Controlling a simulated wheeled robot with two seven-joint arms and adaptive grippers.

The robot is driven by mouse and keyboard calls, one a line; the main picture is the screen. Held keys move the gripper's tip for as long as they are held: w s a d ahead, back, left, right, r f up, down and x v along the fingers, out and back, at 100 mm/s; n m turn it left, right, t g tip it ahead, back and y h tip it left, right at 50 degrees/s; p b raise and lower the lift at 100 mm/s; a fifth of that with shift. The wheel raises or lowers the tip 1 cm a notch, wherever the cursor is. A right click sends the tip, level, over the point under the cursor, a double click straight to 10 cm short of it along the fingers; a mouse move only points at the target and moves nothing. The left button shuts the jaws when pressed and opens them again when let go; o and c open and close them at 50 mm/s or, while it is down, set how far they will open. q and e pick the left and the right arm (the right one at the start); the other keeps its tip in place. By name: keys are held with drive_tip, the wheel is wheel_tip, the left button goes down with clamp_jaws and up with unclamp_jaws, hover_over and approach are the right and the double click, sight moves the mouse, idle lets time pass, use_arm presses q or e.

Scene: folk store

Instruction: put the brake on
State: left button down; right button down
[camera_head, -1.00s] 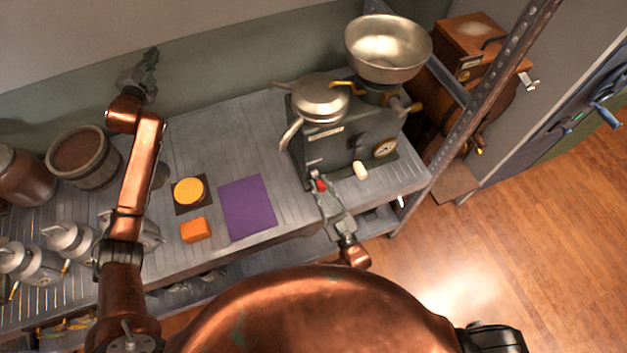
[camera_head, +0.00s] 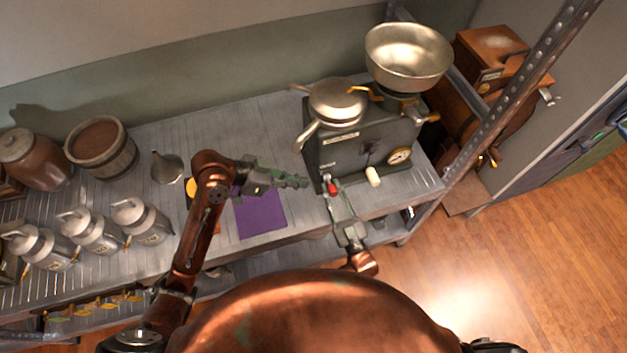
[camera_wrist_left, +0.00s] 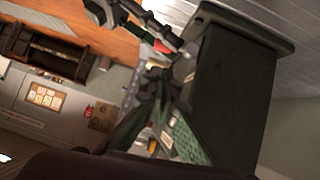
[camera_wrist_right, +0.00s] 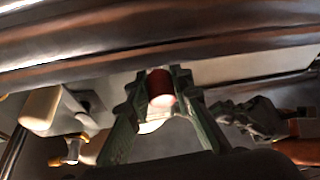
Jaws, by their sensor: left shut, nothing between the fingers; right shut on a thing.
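A dark green machine (camera_head: 345,148) with a round dial (camera_head: 399,156) stands at the right of the grey bench. A small red knob (camera_wrist_right: 160,86) is at its lower front left; I cannot tell for certain that this is the brake. My right gripper (camera_head: 333,190) is shut on the red knob, one finger on each side of it in the right wrist view. My left gripper (camera_head: 300,182) is shut and empty, close to the machine's left side and just left of the right gripper. A white-handled crank (camera_head: 373,176) sits right of the knob.
A metal bowl (camera_head: 408,57) and a lidded pan (camera_head: 337,102) top the machine. A purple mat (camera_head: 262,216) lies left of it, partly behind my left arm. Several grey canisters (camera_head: 142,219), a funnel (camera_head: 167,167) and a barrel (camera_head: 101,148) stand farther left. The bench behind the mat is clear.

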sight(331, 188)
drive_tip(key=shift+f, duration=0.1)
use_arm(q)
drive_tip(key=x, duration=0.9)
drive_tip(key=shift+d+f, duration=0.1)
drive_tip(key=shift+s+d+f, duration=0.1)
drive_tip(key=shift+s+f, duration=0.05)
drive_tip(key=shift+f, duration=0.45)
drive_tip(key=shift+f, duration=0.1)
use_arm(e)
drive_tip(key=c, duration=1.9)
unclamp_jaws()
drive_tip(key=shift+o, duration=1.1)
drive_tip(key=shift+s, duration=0.1)
